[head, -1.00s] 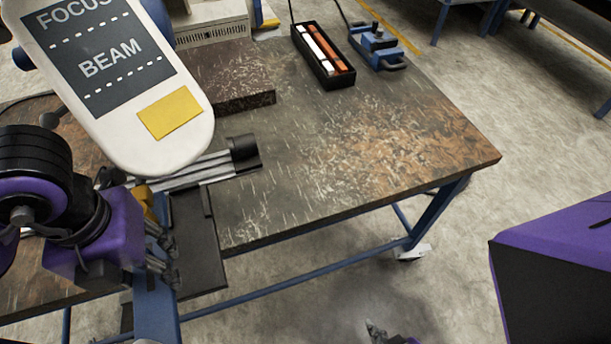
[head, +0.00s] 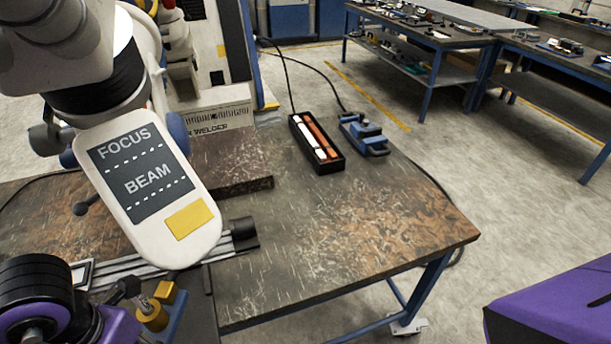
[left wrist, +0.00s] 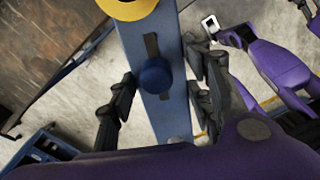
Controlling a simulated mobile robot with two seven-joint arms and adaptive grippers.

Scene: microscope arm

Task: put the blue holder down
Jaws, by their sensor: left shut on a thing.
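The blue holder, a long flat blue bar with a dark slot and a round blue knob, runs down the middle of the left wrist view (left wrist: 140,50). My left gripper (left wrist: 160,92) is shut on it, with black fingers on both sides. In the head view a strip of the blue holder (head: 174,328) shows at the bottom left, beside the bench's front edge, partly hidden by the gripper and cut off by the frame. A yellow round part shows at its end in the wrist view.
The microscope's white FOCUS/BEAM panel (head: 140,185) overhangs the bench's left part. A black tray (head: 317,146) with a white and an orange bar and a blue clamp-like tool (head: 364,136) stand at the back. The bench's right half (head: 380,230) is largely clear.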

